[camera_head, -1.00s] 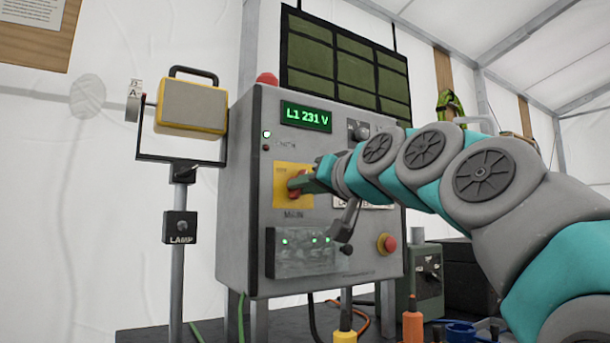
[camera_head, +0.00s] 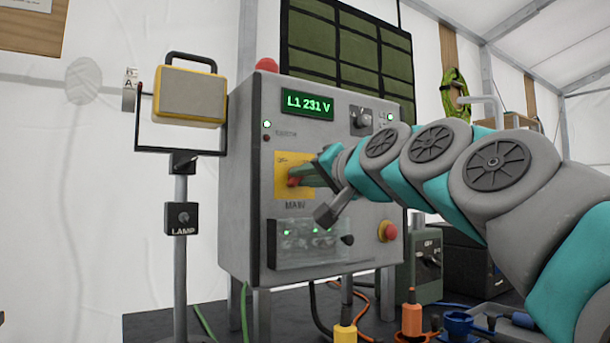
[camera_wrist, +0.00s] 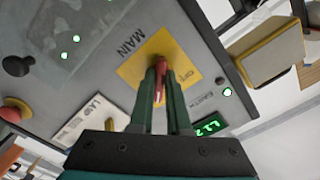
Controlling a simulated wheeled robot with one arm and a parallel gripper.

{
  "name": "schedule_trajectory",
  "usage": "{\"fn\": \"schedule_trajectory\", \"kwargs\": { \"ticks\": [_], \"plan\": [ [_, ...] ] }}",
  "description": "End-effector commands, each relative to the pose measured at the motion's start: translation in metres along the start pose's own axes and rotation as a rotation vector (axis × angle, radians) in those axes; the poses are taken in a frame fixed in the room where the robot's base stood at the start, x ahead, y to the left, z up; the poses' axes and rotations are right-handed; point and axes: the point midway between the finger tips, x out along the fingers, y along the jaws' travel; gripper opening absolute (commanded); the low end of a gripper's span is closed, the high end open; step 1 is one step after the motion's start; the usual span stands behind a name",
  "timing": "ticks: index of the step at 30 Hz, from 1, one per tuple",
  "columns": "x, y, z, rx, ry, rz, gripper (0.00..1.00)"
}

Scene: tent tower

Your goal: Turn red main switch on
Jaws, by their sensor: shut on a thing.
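The red main switch (camera_head: 293,181) sits on a yellow plate (camera_head: 282,160) marked MAIN, on the front of a grey panel (camera_head: 238,215). In the wrist view, the red handle (camera_wrist: 160,80) shows between the two green fingers of my gripper (camera_wrist: 163,72), with the yellow plate (camera_wrist: 185,52) around it. My gripper (camera_head: 304,178) is shut on the handle. The fingers hide much of the handle, and I cannot read its exact position against the plate's markings.
The panel has a green display (camera_head: 307,104) reading L1 231 V, a clear cover (camera_head: 310,243) over green lights, and a red push button (camera_head: 387,231). A lamp (camera_head: 190,97) on a stand is left. Coloured plugs (camera_head: 412,316) stand on the dark table in front.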

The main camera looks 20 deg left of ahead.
Motion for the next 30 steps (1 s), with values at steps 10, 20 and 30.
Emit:
{"fn": "schedule_trajectory", "kwargs": {
  "ticks": [10, 20, 30],
  "plan": [
    [0.0013, -0.0002, 0.0017, 0.001, -0.004, 0.000, 0.32],
    [0.0015, 0.0015, 0.0020, 0.000, -0.004, 0.002, 0.45],
    [0.0012, 0.0014, 0.0015, -0.001, -0.003, 0.002, 0.45]
  ]
}}
